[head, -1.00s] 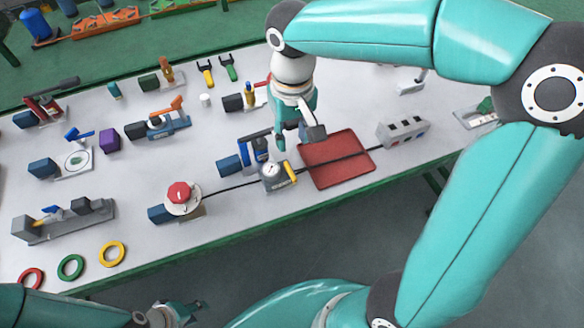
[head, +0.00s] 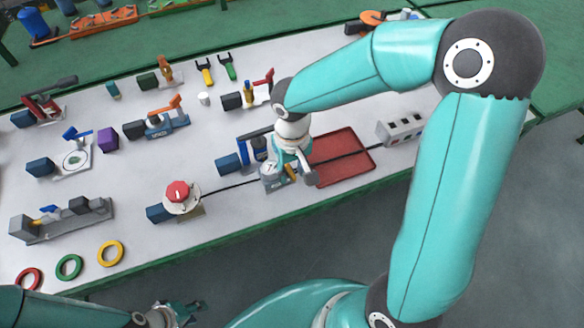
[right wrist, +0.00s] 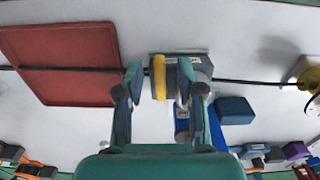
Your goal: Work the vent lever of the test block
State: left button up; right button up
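The test block is a small grey block with a round gauge (head: 270,172) and a yellow lever (head: 291,173) on its side. In the right wrist view the block (right wrist: 205,66) lies ahead, with the yellow lever (right wrist: 158,77) upright in the picture. My right gripper (right wrist: 160,80) is open, one finger on each side of the lever, with gaps visible. In the head view my right gripper (head: 290,176) is over the block and partly hides it. My left gripper (head: 188,312) hangs low at the bottom, away from the table, and looks open and empty.
A red tray (head: 345,150) lies right of the block, and a dark cable runs across it to a grey socket box (head: 402,127). A blue-handled valve (head: 258,147) stands close behind the block. The front table edge is near.

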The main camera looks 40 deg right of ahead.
jog(key=shift+c, duration=0.3)
grip_shut()
